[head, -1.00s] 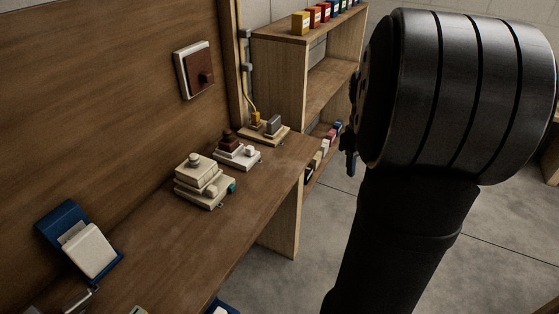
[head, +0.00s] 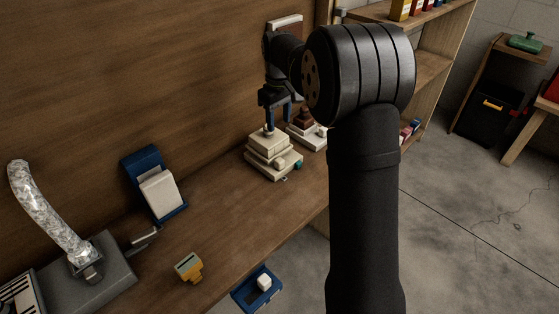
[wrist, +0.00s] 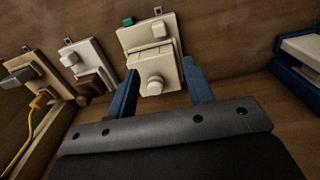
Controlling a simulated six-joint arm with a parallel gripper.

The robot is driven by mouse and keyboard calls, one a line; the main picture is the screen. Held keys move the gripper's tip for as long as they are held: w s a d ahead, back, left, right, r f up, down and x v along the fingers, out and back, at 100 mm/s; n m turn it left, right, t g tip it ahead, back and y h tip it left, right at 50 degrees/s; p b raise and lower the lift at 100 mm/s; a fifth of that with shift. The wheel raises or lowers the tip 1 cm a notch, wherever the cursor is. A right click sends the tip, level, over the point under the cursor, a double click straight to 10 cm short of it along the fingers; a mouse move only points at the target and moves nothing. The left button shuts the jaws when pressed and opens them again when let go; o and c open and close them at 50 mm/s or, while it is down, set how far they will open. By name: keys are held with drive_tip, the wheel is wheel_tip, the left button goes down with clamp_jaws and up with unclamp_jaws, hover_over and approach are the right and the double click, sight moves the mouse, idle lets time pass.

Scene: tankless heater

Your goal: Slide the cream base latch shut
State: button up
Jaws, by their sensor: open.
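The cream base (head: 287,170) sits on the wooden bench against the back panel, with stacked cream blocks and a round knob (head: 268,131) on top. In the wrist view the cream base (wrist: 135,40) carries a knobbed block (wrist: 152,60), a smaller raised block (wrist: 158,29) and a teal piece (wrist: 128,21) at its edge. I cannot tell which part is the latch. My gripper (head: 279,122) points down over the unit. In the wrist view my gripper (wrist: 160,78) is open, its blue fingers on either side of the knobbed block. Contact is not clear.
A white base with a brown part (head: 303,124) stands close on the right. A blue-and-white holder (head: 155,185) stands to the left. A yellow piece (head: 188,267) and a grey box with a foil hose (head: 85,270) are further left. Bare bench (head: 225,205) lies between.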

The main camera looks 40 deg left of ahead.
sight(280, 160)
wheel_tip(280, 160, down, 17)
drive_tip(key=shift+r, duration=0.15)
idle(0.4)
drive_tip(key=shift+w, duration=0.1)
clamp_jaws()
